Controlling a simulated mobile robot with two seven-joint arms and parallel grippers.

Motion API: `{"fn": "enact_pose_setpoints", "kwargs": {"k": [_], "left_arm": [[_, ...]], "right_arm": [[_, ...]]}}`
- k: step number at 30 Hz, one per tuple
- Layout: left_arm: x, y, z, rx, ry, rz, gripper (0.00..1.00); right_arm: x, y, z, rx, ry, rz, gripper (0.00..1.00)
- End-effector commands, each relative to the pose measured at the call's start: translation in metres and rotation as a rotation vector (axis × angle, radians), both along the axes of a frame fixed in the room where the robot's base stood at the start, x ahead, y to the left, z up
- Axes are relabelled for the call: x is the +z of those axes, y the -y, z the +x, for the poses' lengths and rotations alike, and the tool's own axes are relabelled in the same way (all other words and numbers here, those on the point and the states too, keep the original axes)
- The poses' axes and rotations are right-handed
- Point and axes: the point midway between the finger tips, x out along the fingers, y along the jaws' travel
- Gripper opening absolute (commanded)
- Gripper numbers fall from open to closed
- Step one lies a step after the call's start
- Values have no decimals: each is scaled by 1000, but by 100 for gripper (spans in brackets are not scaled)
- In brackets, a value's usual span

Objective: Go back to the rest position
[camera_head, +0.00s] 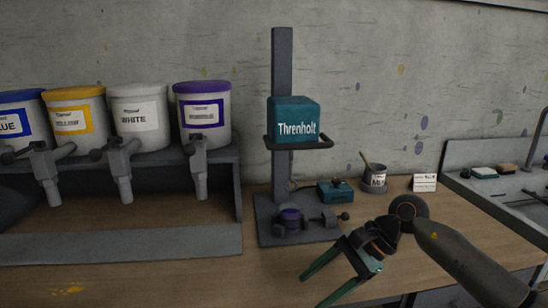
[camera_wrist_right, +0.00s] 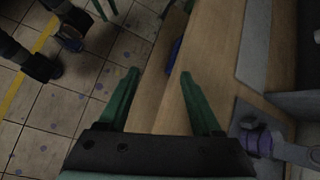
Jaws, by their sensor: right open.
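My right gripper (camera_head: 312,290) reaches in from the right in the head view, with its green fingers spread over the front part of the wooden table. In the right wrist view the right gripper (camera_wrist_right: 158,77) is open, with nothing between its fingertips. My left gripper does not show in the head view. Dark and green parts at the top left of the right wrist view look like my left arm, but its jaws are not clear.
Paint buckets (camera_head: 140,112) with taps stand on a grey rack (camera_head: 120,246) at the left. A paint can (camera_head: 373,181), white card (camera_head: 424,183) and sink (camera_head: 510,195) are at the right.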

Motion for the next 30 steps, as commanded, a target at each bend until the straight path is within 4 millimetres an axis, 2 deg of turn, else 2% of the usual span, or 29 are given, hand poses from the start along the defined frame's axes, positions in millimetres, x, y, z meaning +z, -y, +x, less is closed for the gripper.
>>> {"fn": "enact_pose_setpoints", "kwargs": {"k": [1, 3, 6, 9, 11, 14, 17, 20, 23, 25, 26, 29, 30], "left_arm": [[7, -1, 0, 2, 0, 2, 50], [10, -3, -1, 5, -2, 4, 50], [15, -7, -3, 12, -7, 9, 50], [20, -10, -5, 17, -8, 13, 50], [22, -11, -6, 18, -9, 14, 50], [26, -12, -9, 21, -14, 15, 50], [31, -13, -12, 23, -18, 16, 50], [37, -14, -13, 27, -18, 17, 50], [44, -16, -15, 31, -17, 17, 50], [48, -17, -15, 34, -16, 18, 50], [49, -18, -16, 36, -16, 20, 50], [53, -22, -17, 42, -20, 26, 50], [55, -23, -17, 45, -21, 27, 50]], "right_arm": [[-2, -24, -13, -33, -87, 113, 66], [1, -53, -27, -102, -218, 277, 66], [12, -84, -42, -219, -440, 507, 66], [25, -100, -48, -353, -692, 722, 66], [31, -103, -48, -441, -853, 845, 66], [35, -97, -43, -598, -1140, 1038, 66], [27, -80, -35, -766, -1442, 1218, 66], [6, -55, -29, -944, -1751, 1389, 66], [-31, -25, -32, -1131, -2063, 1551, 66], [-62, -3, -41, -1267, -2282, 1662, 66], [-77, 6, -48, 1269, 2269, -1635, 66], [-129, 35, -80, 1137, 1987, -1393, 66], [-149, 45, -97, 1084, 1875, -1306, 66]]}}
